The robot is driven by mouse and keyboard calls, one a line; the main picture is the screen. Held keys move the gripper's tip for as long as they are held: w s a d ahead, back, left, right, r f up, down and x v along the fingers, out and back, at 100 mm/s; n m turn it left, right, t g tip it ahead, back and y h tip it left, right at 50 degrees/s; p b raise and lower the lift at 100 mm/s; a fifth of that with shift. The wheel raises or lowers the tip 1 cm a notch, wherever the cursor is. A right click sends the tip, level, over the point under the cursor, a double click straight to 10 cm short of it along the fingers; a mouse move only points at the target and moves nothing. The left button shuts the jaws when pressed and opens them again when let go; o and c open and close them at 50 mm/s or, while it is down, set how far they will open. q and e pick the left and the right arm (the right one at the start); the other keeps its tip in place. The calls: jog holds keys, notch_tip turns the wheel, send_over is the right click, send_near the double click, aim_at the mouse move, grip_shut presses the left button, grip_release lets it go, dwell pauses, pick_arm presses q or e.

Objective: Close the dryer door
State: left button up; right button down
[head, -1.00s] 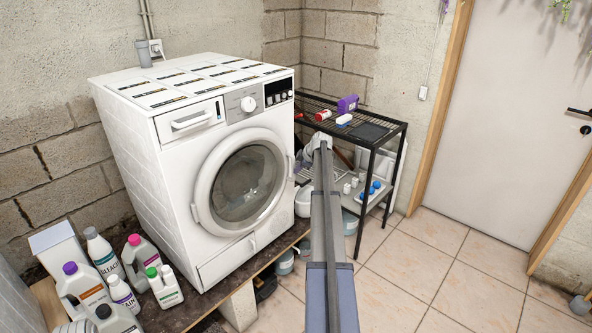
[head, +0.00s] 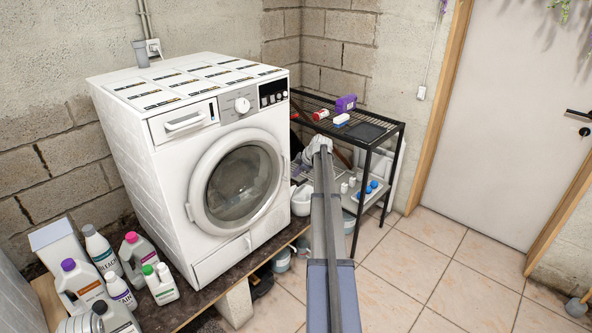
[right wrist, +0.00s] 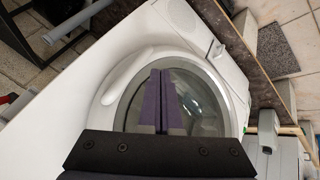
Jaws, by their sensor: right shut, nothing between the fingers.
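The dryer is the white front-loading machine (head: 125,170) on the left in the head view. Its round door (head: 205,205) has a pale ring and dark glass. The door lies close against the front; I cannot tell whether it is fully latched. In the right wrist view the door ring (right wrist: 109,88) and glass fill the middle. My right gripper (right wrist: 161,70) shows there with two purple fingers together, empty, in front of the glass. Contact cannot be told. In the head view my right arm reaches up beside the dryer, and its fingers are not clear. My left gripper is out of view.
The dryer stands on a low dark plinth (head: 190,308) with several detergent bottles (head: 80,285) at its left front. A black wire shelf (head: 385,150) with small items stands right of the dryer. Tiled floor (head: 435,270) is open at right, before a door (head: 510,110).

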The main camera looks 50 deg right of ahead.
jog(key=p+v, duration=0.5)
jog(key=v, duration=0.3)
jog(key=shift+s+d, duration=0.15)
jog(key=shift+d, duration=0.3)
jog(key=shift+f, duration=0.1)
jog(key=shift+a, duration=0.1)
jog(key=w+a+f+m+g+y, duration=0.1)
jog(key=a+f+g, duration=0.1)
jog(key=a, duration=1.9)
jog(key=w+a+f+g+y, duration=0.1)
jog(key=a+g, duration=0.1)
jog(key=a, duration=1.8)
jog(key=s+a+g, duration=0.1)
jog(key=s+a, duration=0.3)
jog(key=a, duration=0.4)
jog(key=s+a+g, duration=0.1)
jog(key=s+a, duration=0.3)
jog(key=a, duration=0.4)
jog(key=s+a+m+g+h, duration=0.1)
jog(key=s+a+m+h, duration=0.1)
jog(key=s+a, duration=1.1)
jog(key=shift+s+f+m+g+h, duration=0.3)
jog(key=shift+s+f+m, duration=0.15)
jog(key=shift+s, duration=0.75)
